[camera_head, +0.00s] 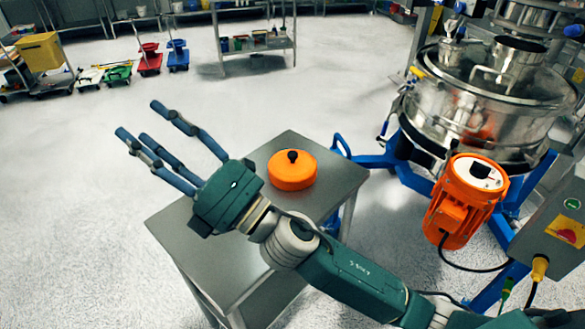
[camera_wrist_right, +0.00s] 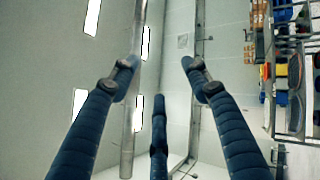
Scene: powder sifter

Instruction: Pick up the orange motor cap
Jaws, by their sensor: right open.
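The orange motor cap (camera_head: 292,171) is a round, shallow orange disc with a black knob on top. It sits upright on the grey metal table (camera_head: 188,235), toward its far right part. My right gripper (camera_head: 165,143) is open and empty, with its blue fingers spread and pointing to the upper left, away from the cap. Its green palm is left of the cap and apart from it. In the right wrist view the fingers (camera_wrist_right: 157,90) are spread with nothing between them, and the cap does not show. My left gripper is in neither view.
An orange motor (camera_head: 467,200) on a blue frame and a steel sifter (camera_head: 490,100) stand to the right. A grey control box (camera_head: 555,225) is at the right edge. Carts and a shelf (camera_head: 255,40) stand far back. The floor behind the table is clear.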

